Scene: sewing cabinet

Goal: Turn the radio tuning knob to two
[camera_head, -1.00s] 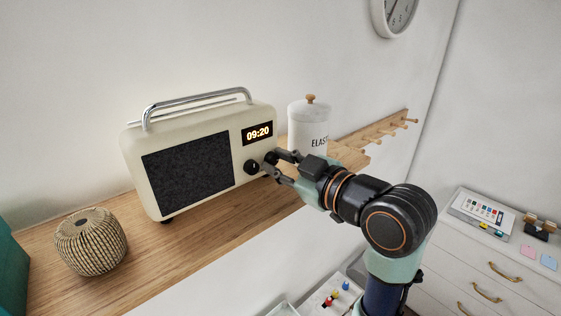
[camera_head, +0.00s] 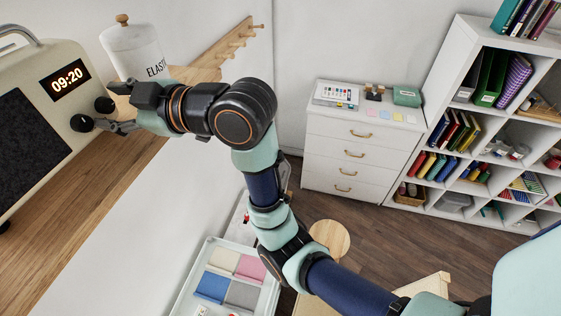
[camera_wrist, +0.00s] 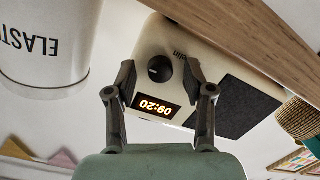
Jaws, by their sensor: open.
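The cream radio (camera_head: 35,72) stands on the wooden shelf at the left of the head view, with its display lit at 09:20. In the wrist view the radio appears upside down, and one knob (camera_wrist: 159,68) shows between the spread fingers of my gripper (camera_wrist: 160,73). The other knob is not clear there. I cannot tell whether a finger touches a knob, nor read any pointer setting.
A white canister (camera_head: 135,48) marked ELAST stands just right of the radio, close to my gripper. A wooden peg rail (camera_head: 225,45) is beyond it. The wooden shelf (camera_head: 105,165) is clear in front. A drawer cabinet (camera_head: 355,150) and a bookshelf stand at right.

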